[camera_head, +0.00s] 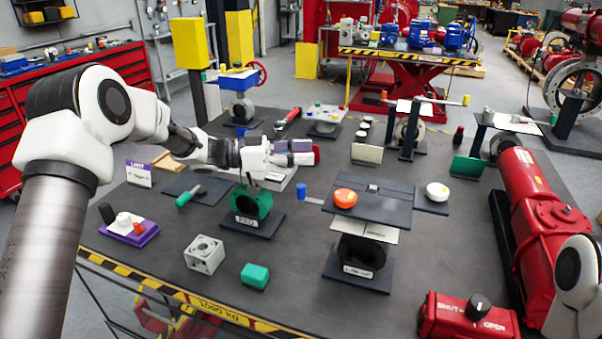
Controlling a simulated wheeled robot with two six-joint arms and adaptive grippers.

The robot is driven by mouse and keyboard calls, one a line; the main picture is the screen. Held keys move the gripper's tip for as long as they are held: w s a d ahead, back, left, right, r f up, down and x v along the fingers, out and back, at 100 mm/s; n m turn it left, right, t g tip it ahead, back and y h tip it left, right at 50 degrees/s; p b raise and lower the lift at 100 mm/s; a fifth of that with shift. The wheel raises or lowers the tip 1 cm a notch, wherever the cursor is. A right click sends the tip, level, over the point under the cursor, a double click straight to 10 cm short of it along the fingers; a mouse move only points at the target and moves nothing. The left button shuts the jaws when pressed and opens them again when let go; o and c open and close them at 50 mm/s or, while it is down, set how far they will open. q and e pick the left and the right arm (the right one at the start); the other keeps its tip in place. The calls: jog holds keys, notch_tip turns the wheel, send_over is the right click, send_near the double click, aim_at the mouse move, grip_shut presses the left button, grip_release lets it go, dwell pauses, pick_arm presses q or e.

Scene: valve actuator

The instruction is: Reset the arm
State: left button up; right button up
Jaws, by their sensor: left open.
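My left arm reaches in from the left over the workbench (330,280). My left gripper (305,152) is open and points right, above the bench behind the green valve body (251,203). I cannot make out anything held between its fingers. Purple and red colours show at its fingertips, and I cannot tell whether they belong to the gripper or to something behind it. My right gripper is out of view; a white joint at the lower right edge looks like part of my right arm.
A dark plate with an orange cap (345,198) stands on a black valve at centre. A grey block (204,254) and a green block (255,275) lie in front. A large red actuator (535,215) fills the right side. A purple tray (131,233) sits left.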

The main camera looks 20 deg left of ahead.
pick_arm(q)
jog(key=shift+r, duration=0.4)
